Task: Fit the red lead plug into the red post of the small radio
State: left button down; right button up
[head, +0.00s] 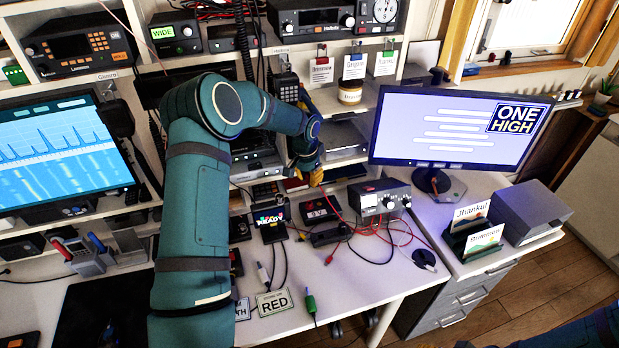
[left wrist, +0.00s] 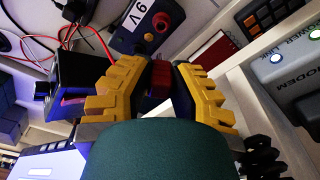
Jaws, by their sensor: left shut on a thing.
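My left gripper (head: 312,180) is over the back of the bench, beside the shelf front. In the left wrist view its yellow fingers (left wrist: 160,85) are shut on a small red piece (left wrist: 158,78), which looks like the red lead plug; the fingers hide much of it. A red wire runs down from the gripper in the head view. Another red plug (head: 329,258) lies on the bench.
A 9V box (head: 320,209) with a red knob is close below the gripper; it also shows in the left wrist view (left wrist: 140,22). Loose red and black leads cross the bench. A monitor (head: 458,128) stands right. The front bench (head: 365,285) has free room.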

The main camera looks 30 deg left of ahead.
pick_arm(q)
jog(key=shift+f+b, duration=1.85)
jog(key=shift+f, duration=1.1)
jog(key=shift+f+b, duration=1.05)
jog(key=shift+f, duration=0.35)
jog(key=c, duration=0.9)
grip_release()
jog(key=shift+r, duration=0.1)
jog(key=r, duration=0.5)
jog(key=s+r, duration=0.1)
jog(key=r, duration=0.1)
jog(key=shift+r, duration=0.15)
